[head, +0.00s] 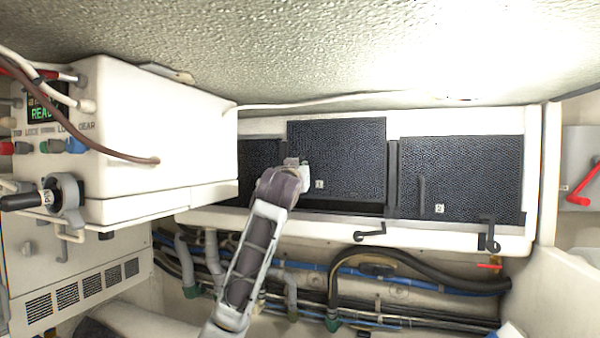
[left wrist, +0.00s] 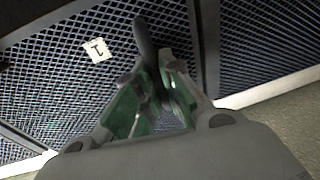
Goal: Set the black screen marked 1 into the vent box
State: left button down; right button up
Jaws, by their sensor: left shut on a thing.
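The black screen marked 1 (head: 350,150) is a dark mesh panel at the middle of the white vent box (head: 310,222). Its top edge stands higher than its neighbours, and a dark gap shows below its lower edge. In the left wrist view the screen (left wrist: 60,85) fills the left side, with its white label 1. My left gripper (head: 303,172) is at the screen's left part, shut on its black handle (left wrist: 145,38). The fingers hide much of the handle. I cannot tell how deep the screen sits. My right gripper is not in view.
A screen marked 2 (head: 470,175) fills the right bay; another dark screen (head: 258,165) is at left, partly hidden by a white cabinet (head: 165,130). Black latches (head: 370,234) are on the front ledge. Hoses (head: 430,270) run below; a textured ceiling (head: 270,50) is close above.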

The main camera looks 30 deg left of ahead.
pick_arm(q)
jog(key=shift+f+b, duration=1.75)
jog(key=shift+f, duration=0.8)
dwell(4.0)
jog(key=c, duration=1.5)
grip_release()
jog(key=shift+f, duration=0.1)
jog(key=shift+s, duration=0.1)
jog(key=shift+v, duration=5.95)
